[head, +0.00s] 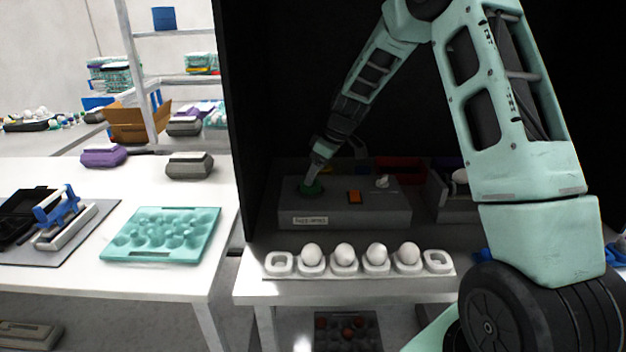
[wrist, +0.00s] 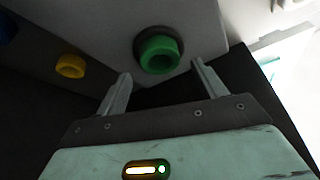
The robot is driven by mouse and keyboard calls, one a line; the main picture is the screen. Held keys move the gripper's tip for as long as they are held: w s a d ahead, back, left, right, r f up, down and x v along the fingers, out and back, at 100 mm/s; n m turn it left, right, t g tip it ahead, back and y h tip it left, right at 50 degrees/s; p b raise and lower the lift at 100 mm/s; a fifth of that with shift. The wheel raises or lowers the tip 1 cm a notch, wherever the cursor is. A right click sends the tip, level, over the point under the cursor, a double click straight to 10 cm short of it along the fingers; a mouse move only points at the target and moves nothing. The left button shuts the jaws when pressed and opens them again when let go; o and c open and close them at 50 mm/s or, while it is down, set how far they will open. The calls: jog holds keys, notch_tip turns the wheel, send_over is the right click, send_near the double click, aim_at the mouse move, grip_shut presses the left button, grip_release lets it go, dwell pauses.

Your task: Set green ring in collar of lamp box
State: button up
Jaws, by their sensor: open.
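The grey lamp box (head: 345,214) stands on the table inside the dark booth, with a label on its front. The green ring (wrist: 158,55) sits on the box's pale top near its edge in the wrist view. In the head view the green ring (head: 311,188) is at the box's left end, partly behind my gripper (head: 314,179). My gripper (wrist: 161,72) is open, its fingers apart on either side of the ring, tips close to it.
A white egg tray (head: 326,269) with several eggs stands in front.

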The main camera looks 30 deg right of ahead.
jog(key=v, duration=0.8)
jog(key=shift+s+r+b, duration=0.15)
jog(key=shift+r+b, duration=0.05)
jog(key=shift+b, duration=0.2)
jog(key=s+a+g, duration=0.1)
jog(key=s+a, duration=0.6)
jog(key=a, duration=0.5)
jog(key=s+a+g, duration=0.2)
jog(key=s+a, duration=0.5)
jog(key=a, duration=0.6)
jog(key=s+a+f+h, duration=0.1)
jog(key=s+a, duration=0.2)
jog(key=s, duration=0.7)
jog(key=s+a+f+n, duration=0.1)
jog(key=s+a+f, duration=0.1)
jog(key=s, duration=0.9)
jog(key=shift+a+g+h, duration=0.3)
jog(key=shift+a+h, duration=0.1)
jog(key=shift+a, duration=0.25)
